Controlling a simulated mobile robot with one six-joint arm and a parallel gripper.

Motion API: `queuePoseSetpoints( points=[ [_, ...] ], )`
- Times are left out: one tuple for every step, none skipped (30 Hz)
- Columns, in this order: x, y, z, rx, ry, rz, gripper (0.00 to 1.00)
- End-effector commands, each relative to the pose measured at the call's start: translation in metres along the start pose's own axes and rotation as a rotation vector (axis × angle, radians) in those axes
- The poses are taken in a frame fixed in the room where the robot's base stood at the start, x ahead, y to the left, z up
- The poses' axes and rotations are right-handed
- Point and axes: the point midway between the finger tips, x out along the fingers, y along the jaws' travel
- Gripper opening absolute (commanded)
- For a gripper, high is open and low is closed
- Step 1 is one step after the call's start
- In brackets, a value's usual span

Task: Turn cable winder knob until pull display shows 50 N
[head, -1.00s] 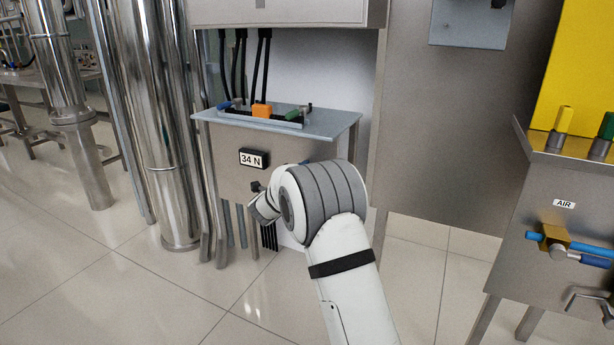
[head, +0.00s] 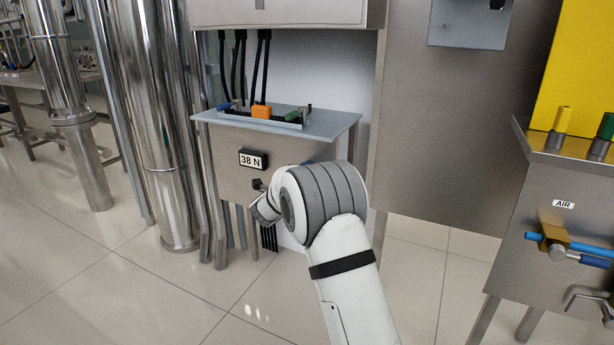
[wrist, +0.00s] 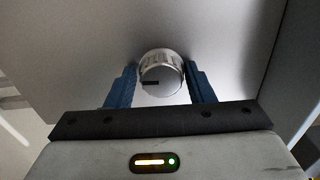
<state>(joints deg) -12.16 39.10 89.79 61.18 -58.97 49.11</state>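The pull display (head: 252,160) on the front of the steel cabinet reads 38 N in the head view. In the wrist view, the cable winder knob (wrist: 161,74) is a round silver knob with a ribbed rim and a dark mark at the left of its face. My gripper (wrist: 160,78) has its two blue fingers on either side of the knob, at its rim. In the head view my wrist hides most of the knob area below the display.
The cabinet top (head: 335,122) holds a tray with blue, orange (head: 261,111) and green pieces. Shiny vertical pipes (head: 165,130) stand to the left. A steel AIR cabinet (head: 540,220) with blue pipe fittings stands to the right. Tiled floor is open in front.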

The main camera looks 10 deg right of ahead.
Motion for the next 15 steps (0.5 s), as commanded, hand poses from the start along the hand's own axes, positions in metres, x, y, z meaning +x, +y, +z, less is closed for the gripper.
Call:
queuePoseSetpoints(
  points=[
    [-0.001, 0.000, 0.001, 0.000, -0.002, 0.000, 0.53],
    [-0.001, 0.000, 0.001, 0.000, -0.003, -0.001, 0.55],
    [-0.001, -0.001, 0.002, 0.000, -0.003, -0.001, 0.58],
    [-0.001, -0.001, 0.002, 0.000, -0.004, -0.001, 0.61],
    [-0.001, -0.001, 0.002, 0.000, -0.004, -0.001, 0.61],
    [-0.001, -0.001, 0.002, 0.000, -0.005, -0.001, 0.61],
    [-0.001, -0.001, 0.002, 0.000, -0.005, -0.001, 0.61],
    [-0.001, -0.001, 0.003, 0.000, -0.005, -0.001, 0.61],
    [-0.001, -0.001, 0.003, 0.000, -0.006, -0.001, 0.61],
    [-0.001, -0.001, 0.003, 0.000, -0.006, -0.001, 0.61],
    [-0.002, -0.002, 0.003, 0.000, -0.006, -0.001, 0.61],
    [-0.004, -0.002, 0.003, 0.000, -0.007, -0.001, 0.61],
    [-0.006, -0.003, 0.003, 0.000, -0.007, -0.002, 0.61],
    [-0.009, -0.003, 0.004, 0.000, -0.007, -0.002, 0.61],
    [-0.014, -0.004, 0.004, -0.001, -0.008, -0.001, 0.61]
  ],
)
